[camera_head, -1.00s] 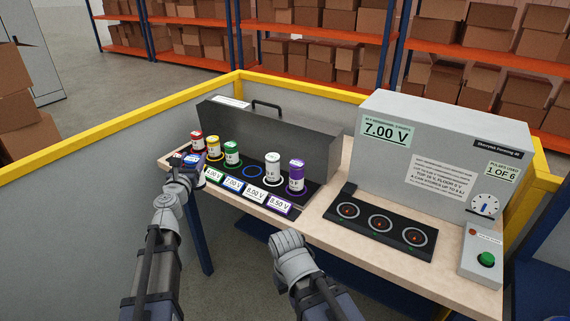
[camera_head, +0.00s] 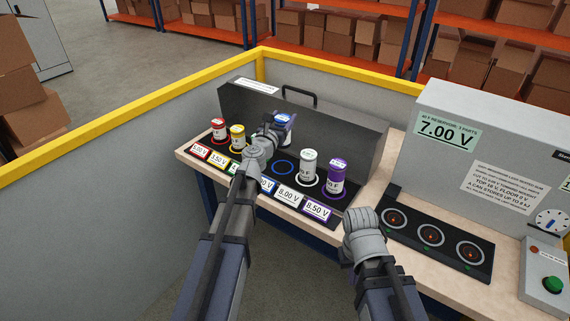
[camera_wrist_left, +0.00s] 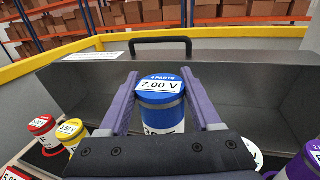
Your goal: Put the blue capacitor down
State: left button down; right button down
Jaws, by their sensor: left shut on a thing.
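The blue capacitor (camera_head: 285,120), labelled 7.00 V, is held upright above the black holder tray (camera_head: 262,182). It also shows in the left wrist view (camera_wrist_left: 160,108). My left gripper (camera_head: 275,128) is shut on it, with one purple finger on each side in the left wrist view. An empty blue ring (camera_head: 283,168) lies on the tray, to the right of and below the held capacitor in the head view. My right gripper (camera_head: 362,232) hangs in front of the bench edge; its fingers cannot be made out.
Red (camera_head: 219,129), yellow (camera_head: 238,137), white (camera_head: 308,165) and purple (camera_head: 336,178) capacitors stand on the tray. My left arm hides the green one's place. A grey case wall (camera_head: 300,115) with a handle rises behind. A tester (camera_head: 480,150) stands to the right.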

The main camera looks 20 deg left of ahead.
pick_arm(q)
jog(key=shift+a+f+b, duration=0.1)
jog(key=shift+f+b, duration=4.95)
jog(key=shift+f, duration=0.15)
jog(key=shift+r, duration=0.15)
jog(key=c, duration=0.5)
grip_release()
jog(key=shift+f, duration=0.2)
jog(key=shift+c, duration=0.2)
jog(key=o, duration=0.5)
jog(key=shift+c, duration=0.2)
jog(key=shift+r, duration=0.15)
